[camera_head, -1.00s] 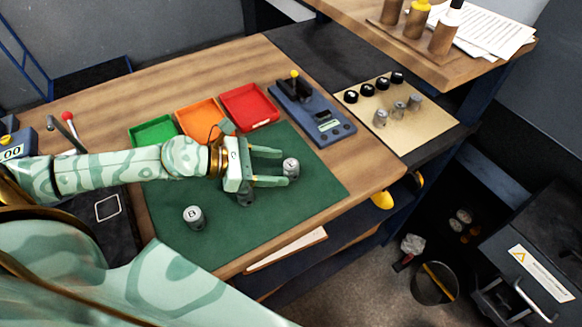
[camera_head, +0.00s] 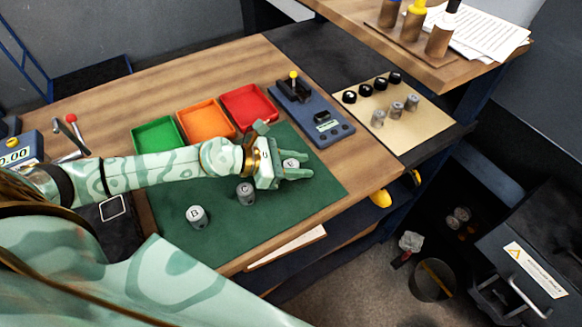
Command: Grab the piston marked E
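The piston marked E (camera_head: 291,163) is a grey cylinder standing upright on the green mat (camera_head: 325,190), its lettered top visible. My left gripper (camera_head: 297,164) reaches it from the left, with one finger on each side, and looks shut on it. The fingers hide its lower part, and I cannot tell whether it touches the mat. The piston marked C (camera_head: 246,195) stands just left of and below the gripper. The piston marked B (camera_head: 197,217) stands farther left on the mat. My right gripper is not in view.
Green (camera_head: 157,135), orange (camera_head: 205,122) and red (camera_head: 248,106) trays line the mat's back edge. A blue device with a lever (camera_head: 318,117) stands right of them. A tan board (camera_head: 410,125) holds several black caps and grey pistons. The mat's front right is clear.

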